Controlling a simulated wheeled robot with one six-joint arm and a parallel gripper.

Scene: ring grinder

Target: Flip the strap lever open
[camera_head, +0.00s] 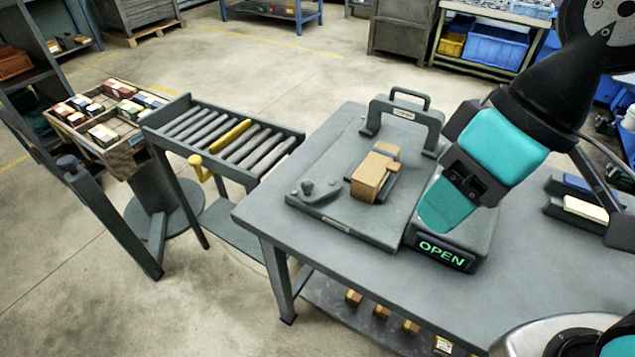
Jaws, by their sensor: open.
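A grey fixture plate (345,225) lies flat on the grey workbench (280,225). On its left part is a low grey lever with a round knob (307,186); I cannot tell for sure that it is the strap lever. A tan block (370,176) sits on the plate right of it, and a grey arched handle frame (404,115) stands behind. My gripper (443,212) is open, with teal end parts pointing down over the box with the green OPEN sign (447,252). It is right of the block and apart from the knobbed lever. My gripper hides part of that box.
A roller conveyor (183,115) with one yellow roller and a yellow handle (196,163) stands left of the bench. A wooden crate of small boxes (118,150) is beyond it. Dark holders (585,205) sit at the bench's right. The bench's front left is bare.

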